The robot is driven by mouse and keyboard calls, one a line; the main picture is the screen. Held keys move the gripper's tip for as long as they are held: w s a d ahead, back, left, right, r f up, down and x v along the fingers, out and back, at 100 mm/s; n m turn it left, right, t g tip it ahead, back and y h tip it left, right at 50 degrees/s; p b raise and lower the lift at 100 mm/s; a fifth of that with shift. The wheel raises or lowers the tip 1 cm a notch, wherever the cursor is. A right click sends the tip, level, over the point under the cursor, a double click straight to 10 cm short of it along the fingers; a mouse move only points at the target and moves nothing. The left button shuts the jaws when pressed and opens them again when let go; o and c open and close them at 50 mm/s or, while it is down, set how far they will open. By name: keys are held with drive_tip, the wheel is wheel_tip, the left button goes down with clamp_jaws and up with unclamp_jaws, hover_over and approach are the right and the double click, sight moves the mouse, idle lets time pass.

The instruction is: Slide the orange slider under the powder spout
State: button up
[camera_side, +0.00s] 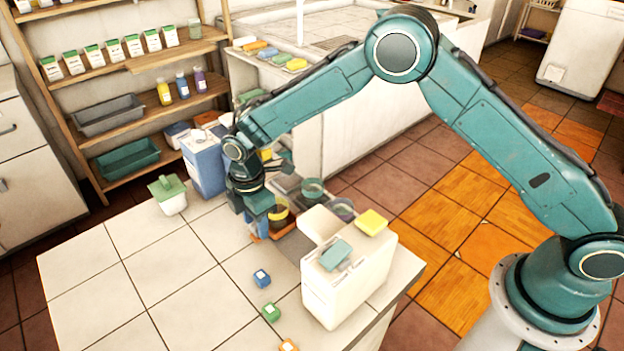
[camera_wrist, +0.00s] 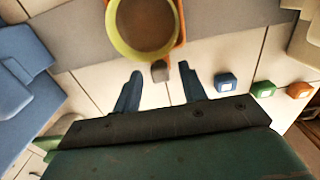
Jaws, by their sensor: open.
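The orange slider (camera_wrist: 181,27) shows as an orange edge around a yellow-rimmed cup (camera_wrist: 117,38) with brown contents. A small grey knob (camera_wrist: 160,71) sticks out on the near side of the slider. My gripper (camera_wrist: 160,76) is open, its two blue fingers apart with the knob between their tips in the wrist view; contact cannot be told. In the side view my gripper (camera_side: 262,208) points down at the counter beside the cup (camera_side: 279,214) and partly hides the slider. I cannot make out the powder spout for certain; a blue dispenser (camera_side: 205,163) stands behind my gripper.
A white machine (camera_side: 345,276) with yellow and teal tops stands to the right. Blue (camera_side: 262,278), green (camera_side: 271,312) and orange (camera_side: 289,345) small blocks lie at the front. A green-lidded pot (camera_side: 170,196) stands left. The tiled counter (camera_side: 175,272) is clear at the front left.

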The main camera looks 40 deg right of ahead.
drive_tip(key=shift+c, duration=0.2)
clamp_jaws()
drive_tip(key=shift+s+a, duration=0.1)
drive_tip(key=shift+s, duration=5.65)
drive_tip(key=shift+c, duration=0.9)
unclamp_jaws()
drive_tip(key=shift+s, duration=0.1)
drive_tip(key=shift+o, duration=1.1)
wheel_tip(320, 180, up, 14)
